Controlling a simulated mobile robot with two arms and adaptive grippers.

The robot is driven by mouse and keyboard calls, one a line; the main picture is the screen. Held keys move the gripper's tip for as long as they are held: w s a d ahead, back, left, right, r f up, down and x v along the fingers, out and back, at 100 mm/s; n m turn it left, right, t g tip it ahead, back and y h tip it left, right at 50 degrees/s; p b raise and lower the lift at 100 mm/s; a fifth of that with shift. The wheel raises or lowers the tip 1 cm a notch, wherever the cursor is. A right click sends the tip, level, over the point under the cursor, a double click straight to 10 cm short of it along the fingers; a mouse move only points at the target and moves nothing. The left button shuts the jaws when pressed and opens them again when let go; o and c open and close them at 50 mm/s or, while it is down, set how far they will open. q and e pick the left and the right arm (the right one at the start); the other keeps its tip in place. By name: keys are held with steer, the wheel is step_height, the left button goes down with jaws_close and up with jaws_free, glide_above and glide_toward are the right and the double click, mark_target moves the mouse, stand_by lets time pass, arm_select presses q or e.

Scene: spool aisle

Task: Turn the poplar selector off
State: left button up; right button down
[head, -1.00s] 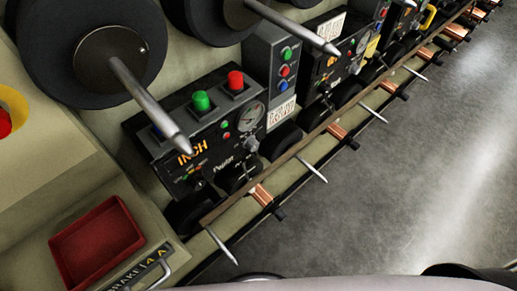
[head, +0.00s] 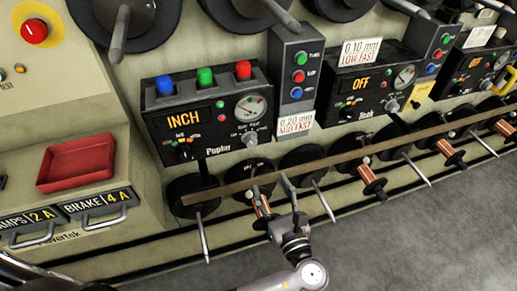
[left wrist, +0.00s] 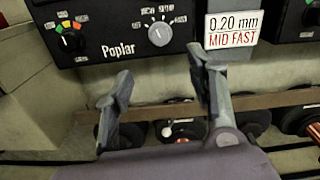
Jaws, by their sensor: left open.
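The black Poplar control box (head: 160,122) stands on the machine ledge, left of centre in the head view. Its display (head: 190,117) reads INCH in orange. Its grey round selector knob (head: 250,138) sits at the lower right of its face, below a gauge. In the left wrist view the selector (left wrist: 159,34) is ringed by small labels I cannot read. My left gripper (head: 270,182) is open and empty, below the box. In the left wrist view, the gripper (left wrist: 160,66) has its fingers spread below the selector, apart from it. My right gripper is out of view.
A long brown rail (head: 235,185) runs below the boxes, near my left fingers. A 0.20 mm MID FAST sign (head: 294,124) is right of Poplar. The Teak box (head: 340,110) reads OFF. A red tray (head: 76,164) lies left. Thin metal rods stick out below the rail.

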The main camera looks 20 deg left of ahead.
mark_target(252, 143)
arm_select(q)
steer(key=p+x, duration=0.1)
steer(key=x, duration=1.5)
steer(key=shift+w+a, duration=0.1)
steer(key=shift+a, duration=0.05)
steer(key=shift+c, duration=0.3)
steer(key=c, duration=1.1)
